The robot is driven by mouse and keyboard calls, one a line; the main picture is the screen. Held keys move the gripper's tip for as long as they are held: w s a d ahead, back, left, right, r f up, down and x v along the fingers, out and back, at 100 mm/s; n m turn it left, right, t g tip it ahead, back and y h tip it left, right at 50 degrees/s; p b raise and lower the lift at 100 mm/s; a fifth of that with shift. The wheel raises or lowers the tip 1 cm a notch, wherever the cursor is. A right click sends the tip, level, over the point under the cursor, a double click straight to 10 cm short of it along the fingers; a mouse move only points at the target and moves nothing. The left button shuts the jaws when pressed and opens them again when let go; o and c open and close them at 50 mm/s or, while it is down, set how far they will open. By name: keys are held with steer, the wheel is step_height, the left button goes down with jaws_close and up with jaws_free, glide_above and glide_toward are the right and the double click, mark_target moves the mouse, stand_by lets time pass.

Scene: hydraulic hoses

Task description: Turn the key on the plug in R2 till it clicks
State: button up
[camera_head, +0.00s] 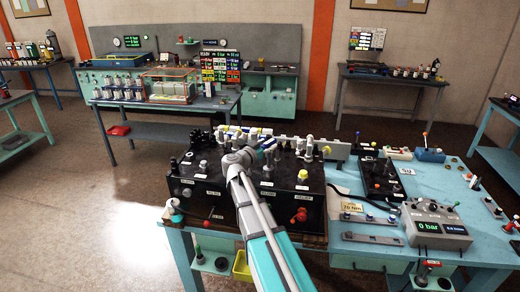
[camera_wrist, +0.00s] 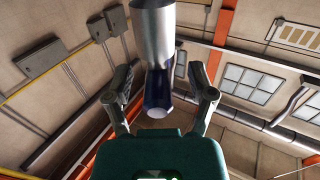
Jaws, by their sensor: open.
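In the wrist view, the two fingers of my gripper (camera_wrist: 161,82) stand apart. A silver cylinder with a dark blue collar (camera_wrist: 157,88) and a pale round end lies between them, with a visible gap on both sides. I cannot tell whether this is the plug or its key. In the head view, my gripper (camera_head: 262,143) is at the back edge of a black block (camera_head: 205,190) with several fittings on top. My arm covers the block's middle. The block's small labels are too blurred to pick out R2, and the plug and key cannot be made out there.
A grey gauge box (camera_head: 436,226) reading 0 bar stands at right on the blue bench (camera_head: 345,256). A pale rail (camera_head: 335,150) with upright fittings runs behind the block.

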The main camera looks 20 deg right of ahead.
steer(key=shift+w+d, duration=0.15)
steer(key=shift+d, duration=0.15)
jaws_close()
stand_by(0.3)
steer(key=shift+w, duration=0.1)
steer(key=shift+w+m+g+h, duration=0.1)
steer(key=shift+m+g+h, duration=0.6)
steer(key=shift+m+g, duration=0.9)
steer(key=m+g, duration=0.1)
steer(key=g, duration=0.2)
steer(key=shift+m+g, duration=0.3)
steer(key=shift+g, duration=0.2)
steer(key=shift+s, duration=0.2)
steer(key=shift+s+n+t, duration=0.1)
steer(key=shift+n+t, duration=0.3)
steer(key=shift+t, duration=0.2)
